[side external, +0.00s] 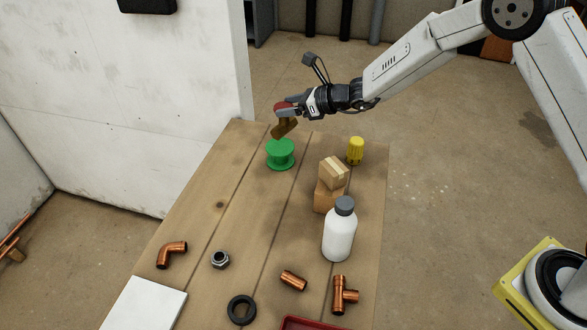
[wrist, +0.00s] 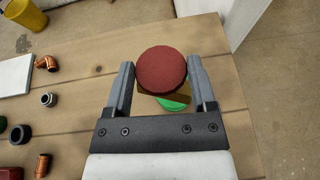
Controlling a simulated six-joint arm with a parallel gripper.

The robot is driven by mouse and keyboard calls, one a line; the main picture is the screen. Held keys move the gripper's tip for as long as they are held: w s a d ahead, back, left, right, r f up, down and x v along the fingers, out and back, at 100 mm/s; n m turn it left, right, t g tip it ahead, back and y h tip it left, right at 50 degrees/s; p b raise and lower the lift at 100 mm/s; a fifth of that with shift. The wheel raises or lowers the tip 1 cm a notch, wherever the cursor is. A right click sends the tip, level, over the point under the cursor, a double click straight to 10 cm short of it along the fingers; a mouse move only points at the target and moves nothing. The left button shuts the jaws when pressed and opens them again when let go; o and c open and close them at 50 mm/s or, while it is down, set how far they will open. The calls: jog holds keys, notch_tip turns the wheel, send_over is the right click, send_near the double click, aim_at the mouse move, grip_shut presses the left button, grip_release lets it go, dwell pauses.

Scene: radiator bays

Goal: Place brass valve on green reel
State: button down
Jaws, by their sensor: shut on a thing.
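The brass valve (side external: 284,128) has a brass body and a round red handle, and it is held above the table. In the wrist view its red handle (wrist: 161,73) fills the space between the two fingers and hides most of the brass body. My gripper (side external: 291,112) is shut on the valve; it also shows in the wrist view (wrist: 161,85). The green reel (side external: 281,155) stands upright on the table just below the valve, with a small gap seeming to show between them. In the wrist view only an edge of the reel (wrist: 174,104) shows beneath the valve.
Copper fittings (side external: 293,280), a nut (side external: 220,260), a black ring (side external: 241,309) and a white plate (side external: 144,304) lie nearer. A white wall (side external: 130,110) stands left.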

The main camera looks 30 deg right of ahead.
aim_at(293, 119)
jog(key=shift+w+a+f, duration=0.15)
jog(key=shift+w+f, duration=0.7)
jog(key=shift+f, duration=0.05)
jog(key=shift+f, duration=0.1)
jog(key=shift+w+f, duration=0.2)
jog(key=shift+f, duration=1.55)
jog(key=shift+f, duration=0.1)
grip_release()
jog(key=shift+f, duration=0.1)
